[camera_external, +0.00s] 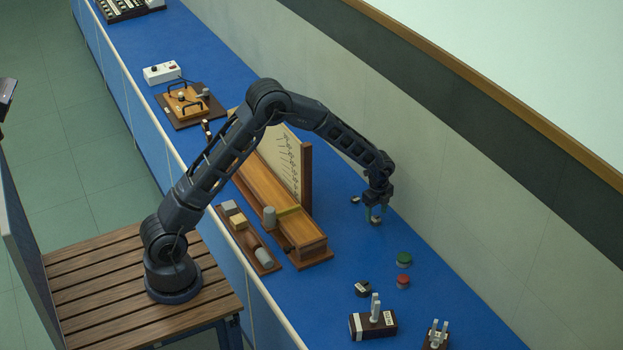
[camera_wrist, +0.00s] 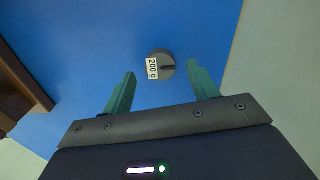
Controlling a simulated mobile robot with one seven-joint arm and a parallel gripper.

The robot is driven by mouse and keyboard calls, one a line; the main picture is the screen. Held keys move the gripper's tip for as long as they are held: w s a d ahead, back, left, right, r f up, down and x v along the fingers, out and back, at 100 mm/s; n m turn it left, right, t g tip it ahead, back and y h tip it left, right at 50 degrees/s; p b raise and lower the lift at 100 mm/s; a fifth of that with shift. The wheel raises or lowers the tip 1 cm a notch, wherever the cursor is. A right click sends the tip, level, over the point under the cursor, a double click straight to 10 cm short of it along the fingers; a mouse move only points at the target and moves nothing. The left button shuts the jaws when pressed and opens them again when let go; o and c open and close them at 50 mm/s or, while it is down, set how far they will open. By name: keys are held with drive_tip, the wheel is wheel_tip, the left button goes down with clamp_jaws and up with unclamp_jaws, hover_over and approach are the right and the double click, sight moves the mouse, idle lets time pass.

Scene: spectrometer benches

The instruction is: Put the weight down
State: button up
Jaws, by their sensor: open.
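The weight (camera_wrist: 160,66) is a small grey disc with a slot and a white "200 g" label. In the wrist view it lies on the blue bench top, between the tips of my open gripper (camera_wrist: 160,76), with clear gaps on both sides. Nothing is held. The exact height of the fingertips above the bench is hard to tell.
A wooden ramp (camera_external: 274,184) with an upright board (camera_external: 284,160) stands left of my gripper. Green (camera_external: 404,259) and red (camera_external: 403,281) capped items stand nearer the front. The wall is close on the right.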

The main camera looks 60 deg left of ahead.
sight(375, 219)
wheel_tip(375, 219, up, 10)
drive_tip(key=s+a+r+n+t, duration=0.15)
drive_tip(key=s+r+n, duration=0.25)
drive_tip(key=s+r, duration=0.65)
drive_tip(key=s+a+r+n+t, duration=0.1)
drive_tip(key=s+a+r+n, duration=0.25)
drive_tip(key=s+r, duration=0.75)
drive_tip(key=s+a+n+t, duration=0.2)
drive_tip(key=s+n, duration=0.6)
drive_tip(key=s, duration=2.1)
drive_tip(key=shift+s+a+n, duration=0.3)
drive_tip(key=shift+a+n, duration=0.05)
drive_tip(key=shift+a, duration=0.1)
drive_tip(key=shift+o, duration=0.2)
drive_tip(key=shift+o, duration=1.4)
